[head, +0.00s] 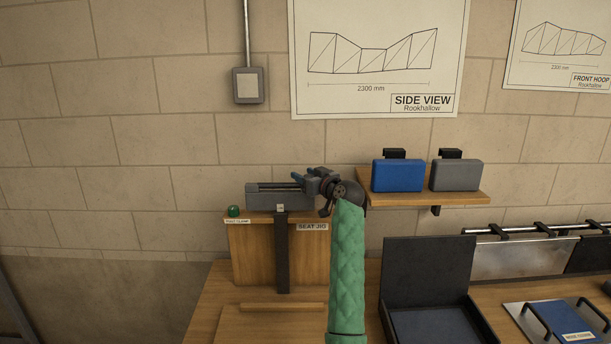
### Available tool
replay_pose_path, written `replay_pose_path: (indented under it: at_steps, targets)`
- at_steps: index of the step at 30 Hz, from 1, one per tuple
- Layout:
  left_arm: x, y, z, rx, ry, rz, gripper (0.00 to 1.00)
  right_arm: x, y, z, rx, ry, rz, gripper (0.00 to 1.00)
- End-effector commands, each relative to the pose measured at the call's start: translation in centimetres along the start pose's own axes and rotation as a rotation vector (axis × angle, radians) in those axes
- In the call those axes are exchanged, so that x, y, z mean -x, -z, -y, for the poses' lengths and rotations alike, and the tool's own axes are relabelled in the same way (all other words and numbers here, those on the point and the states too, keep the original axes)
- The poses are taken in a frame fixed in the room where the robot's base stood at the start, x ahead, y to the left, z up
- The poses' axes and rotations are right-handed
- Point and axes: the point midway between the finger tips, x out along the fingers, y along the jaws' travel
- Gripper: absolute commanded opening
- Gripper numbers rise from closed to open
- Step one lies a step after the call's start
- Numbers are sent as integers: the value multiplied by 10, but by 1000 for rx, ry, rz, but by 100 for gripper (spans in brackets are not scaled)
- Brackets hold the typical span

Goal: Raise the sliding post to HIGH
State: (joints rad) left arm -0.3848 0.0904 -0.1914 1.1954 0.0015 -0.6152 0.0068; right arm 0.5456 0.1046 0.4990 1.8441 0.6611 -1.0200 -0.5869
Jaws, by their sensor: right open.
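The seat jig (255,250) is a wooden upright board on the bench. A dark vertical post (282,262) runs down its front and has a small light mark near its top. A grey block (263,201) sits at the top of the jig. A green knob (233,211) labelled as the post clamp is at the jig's top left. My right gripper (303,181) is open at the block's right end, its jaws pointing left. I cannot tell whether it touches the block. My right forearm hides part of the jig's right side. No HIGH marking is readable. My left gripper is out of view.
A wall shelf (420,193) to the right holds a blue case (398,175) and a grey case (455,175). An open dark box (430,285) stands right of my forearm. A blue panel with handles (562,320) lies at the lower right.

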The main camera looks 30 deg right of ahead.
Motion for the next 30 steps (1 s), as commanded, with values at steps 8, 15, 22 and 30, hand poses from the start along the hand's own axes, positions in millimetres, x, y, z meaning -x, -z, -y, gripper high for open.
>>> replay_pose_path:
  at_steps: [8, 15, 22, 30]
  targets:
    - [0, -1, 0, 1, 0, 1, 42, 0, 0, 0, 0, 0, 0, 1]
    - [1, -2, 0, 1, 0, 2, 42, 0, 6, 0, 3, 0, -1, 0]
    - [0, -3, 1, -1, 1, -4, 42, 0, 41, -1, 6, 0, -2, 0]
    - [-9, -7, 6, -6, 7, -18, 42, 0, 88, -1, 5, -1, -3, 0]
